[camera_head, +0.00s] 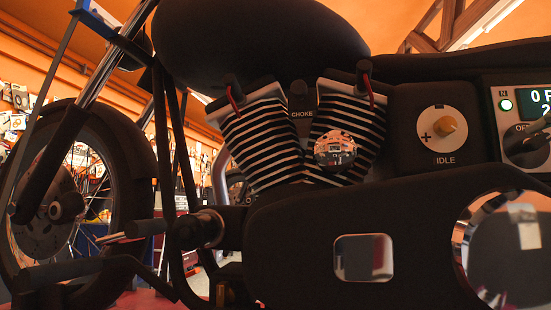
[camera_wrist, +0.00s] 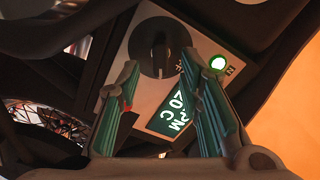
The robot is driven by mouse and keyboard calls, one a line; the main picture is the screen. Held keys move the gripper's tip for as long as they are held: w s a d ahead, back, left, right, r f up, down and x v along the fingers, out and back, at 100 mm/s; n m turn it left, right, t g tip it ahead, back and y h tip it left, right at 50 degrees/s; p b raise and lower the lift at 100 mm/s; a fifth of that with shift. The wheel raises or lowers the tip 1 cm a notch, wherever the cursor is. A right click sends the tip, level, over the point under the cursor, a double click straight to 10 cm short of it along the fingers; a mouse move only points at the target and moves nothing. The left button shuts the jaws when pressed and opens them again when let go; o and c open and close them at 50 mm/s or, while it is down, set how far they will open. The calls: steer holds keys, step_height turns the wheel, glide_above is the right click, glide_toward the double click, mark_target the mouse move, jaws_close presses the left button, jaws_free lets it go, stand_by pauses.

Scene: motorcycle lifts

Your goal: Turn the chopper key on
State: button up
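The chopper's key switch (camera_head: 527,147) is a dark round dial on a light panel at the right edge of the head view. "OF" shows on it, the rest cut off by the frame. In the wrist view the panel is tilted, and the dark switch (camera_wrist: 158,50) has a raised black key or grip at its middle. My gripper (camera_wrist: 160,63) has two green ribbed fingers spread apart, one to each side of the switch's lower part in the picture. Whether the tips touch the panel, I cannot tell.
A lit display (camera_head: 537,104) and a green lamp (camera_head: 506,105) sit above the switch. Left of it is a brass IDLE knob (camera_head: 446,125), then the striped engine cylinders (camera_head: 262,135). The fuel tank (camera_head: 260,45) and front wheel (camera_head: 85,190) are further left.

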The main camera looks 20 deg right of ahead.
steer(key=v, duration=0.9)
